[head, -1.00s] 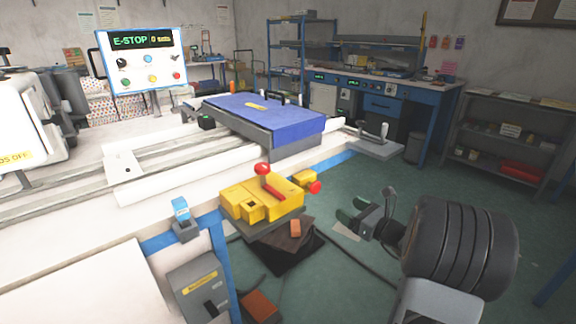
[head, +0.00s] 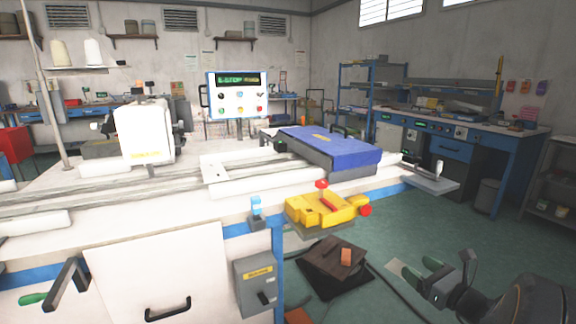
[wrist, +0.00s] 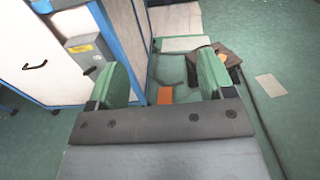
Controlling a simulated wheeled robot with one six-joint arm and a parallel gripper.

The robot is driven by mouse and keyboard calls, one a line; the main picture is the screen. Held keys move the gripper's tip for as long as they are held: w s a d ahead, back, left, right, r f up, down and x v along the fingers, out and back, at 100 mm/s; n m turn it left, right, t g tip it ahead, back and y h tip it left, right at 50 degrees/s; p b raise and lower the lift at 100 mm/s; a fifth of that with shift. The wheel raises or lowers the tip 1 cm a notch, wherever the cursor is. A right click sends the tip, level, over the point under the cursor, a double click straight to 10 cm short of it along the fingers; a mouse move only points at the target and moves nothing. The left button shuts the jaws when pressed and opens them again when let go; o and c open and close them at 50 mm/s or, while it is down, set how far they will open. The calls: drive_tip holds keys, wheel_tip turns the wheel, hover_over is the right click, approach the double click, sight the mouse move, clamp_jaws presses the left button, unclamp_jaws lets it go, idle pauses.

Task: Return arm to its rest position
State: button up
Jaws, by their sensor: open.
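My gripper (head: 422,275) is at the lower right of the head view, over the green floor and apart from the sewing bench. In the wrist view my gripper (wrist: 162,84) shows two green fingers spread wide with nothing between them but floor and an orange piece beyond. The dark arm behind it runs out of the head view at the bottom right.
The bench (head: 110,235) fills the left, with a blue clamp plate (head: 325,145) and a yellow box with a red-knobbed lever (head: 322,210) at its edge. A dark pedal (head: 335,258) lies on the floor. A grey switch box (head: 256,283) hangs on the bench front. Floor around my gripper is mostly clear.

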drive_tip(key=s+a+r+n+g+y+p, duration=0.1)
drive_tip(key=s+a+r+n+g+p, duration=0.2)
drive_tip(key=a+r+n+g+p, duration=0.45)
drive_tip(key=s+a+r+n+g+y+p, duration=0.1)
drive_tip(key=s+a+r+n+g+p, duration=0.25)
drive_tip(key=a+n, duration=0.45)
drive_tip(key=s+a+r+n+g+h+p, duration=0.1)
drive_tip(key=s+r+n+h+p, duration=0.8)
drive_tip(key=r+n+p, duration=0.3)
drive_tip(key=s+n+p, duration=0.1)
drive_tip(key=n+p, duration=0.1)
drive_tip(key=n, duration=0.1)
drive_tip(key=shift+s+a+h, duration=0.3)
drive_tip(key=shift+a+h, duration=0.1)
